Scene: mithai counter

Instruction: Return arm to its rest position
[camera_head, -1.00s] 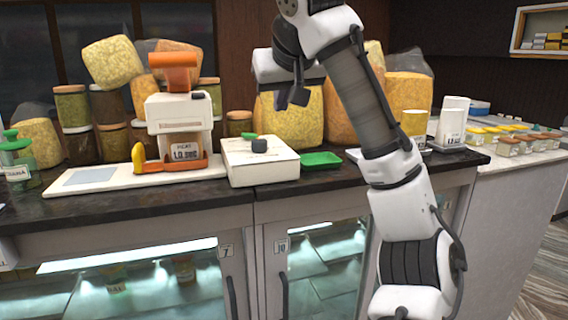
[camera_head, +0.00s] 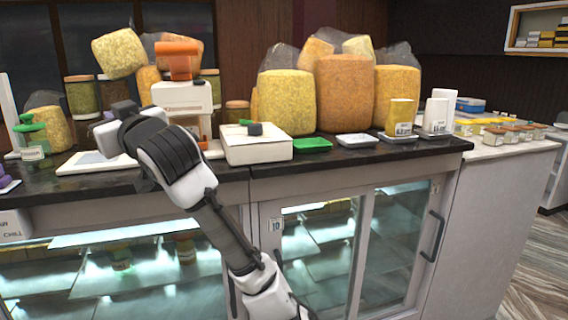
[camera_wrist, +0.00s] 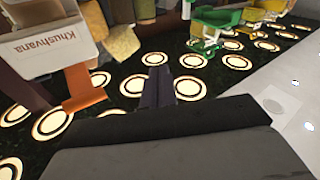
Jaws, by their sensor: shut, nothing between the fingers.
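My white and black arm crosses the left half of the head view and bends over the counter. Its end is in front of the orange and white machine (camera_head: 178,95). My gripper (camera_wrist: 159,78) shows in the wrist view as dark fingers held together, shut and empty. In the head view I cannot clearly make out its fingertips. The wrist view looks at a dark surface with several pale round discs or lights, and a tilted white panel (camera_wrist: 40,45) lettered "Khushvana" with an orange piece beside it.
On the dark counter (camera_head: 330,158) stand a white box (camera_head: 255,150), a green tray (camera_head: 312,145), a pale tray (camera_head: 357,140) and a yellow container (camera_head: 401,115). Large yellow and orange bags stand behind. Green-topped jars (camera_head: 32,137) are at the left. Glass-fronted cabinets are below.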

